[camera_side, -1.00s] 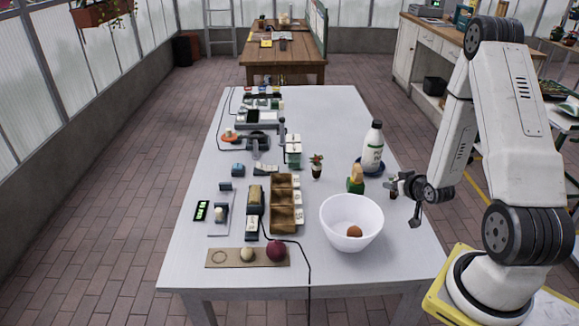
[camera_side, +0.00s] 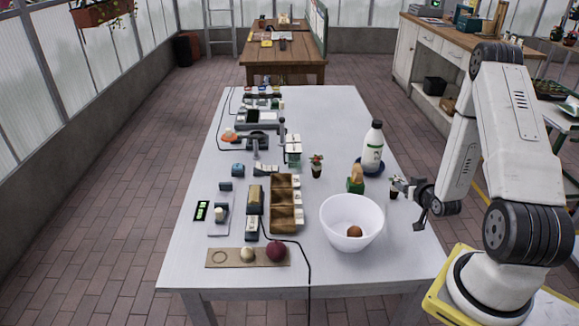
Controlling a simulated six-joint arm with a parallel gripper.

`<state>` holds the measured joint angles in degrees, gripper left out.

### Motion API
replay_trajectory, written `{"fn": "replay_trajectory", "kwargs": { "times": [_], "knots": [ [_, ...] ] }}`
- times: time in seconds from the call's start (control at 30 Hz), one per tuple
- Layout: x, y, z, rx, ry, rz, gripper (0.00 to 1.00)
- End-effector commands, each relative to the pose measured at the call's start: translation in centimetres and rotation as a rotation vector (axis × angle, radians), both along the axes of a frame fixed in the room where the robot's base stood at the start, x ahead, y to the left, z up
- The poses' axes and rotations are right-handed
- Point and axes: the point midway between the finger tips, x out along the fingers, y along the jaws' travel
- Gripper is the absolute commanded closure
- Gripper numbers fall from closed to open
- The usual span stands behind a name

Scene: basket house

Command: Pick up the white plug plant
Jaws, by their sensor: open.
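A small dark plug pot (camera_side: 393,193) stands upright on the table, right of the green-and-tan item. Its top is partly covered by my gripper and too small to make out, so I cannot tell whether it is the white plug plant. Another small plug plant (camera_side: 316,166) with red and green leaves stands in a dark pot nearer the middle. My gripper (camera_side: 409,202) is open and low at the table's right edge, just right of the dark pot. I cannot tell whether it touches the pot. Nothing shows held in it.
A white bowl (camera_side: 337,208) with a brown ball inside stands in front and left of my gripper. A white bottle (camera_side: 373,147) and a green-and-tan item (camera_side: 355,179) stand behind and left. A wooden compartment box (camera_side: 283,221) is farther left. The table's far right is clear.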

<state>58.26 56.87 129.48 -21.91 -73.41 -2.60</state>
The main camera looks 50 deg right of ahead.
Motion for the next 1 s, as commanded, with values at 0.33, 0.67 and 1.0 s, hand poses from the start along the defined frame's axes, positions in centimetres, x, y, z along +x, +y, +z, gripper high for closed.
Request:
{"fn": "replay_trajectory", "kwargs": {
  "times": [0.33, 0.67, 1.0],
  "knots": [
    [0.6, -0.5, -0.4, 0.0, 0.0, 0.001, 0.41],
    [2.9, -2.3, -1.7, 0.001, 0.001, 0.001, 0.41],
    [3.8, -2.9, -2.2, 0.003, 0.001, -0.001, 0.41]
  ]
}}
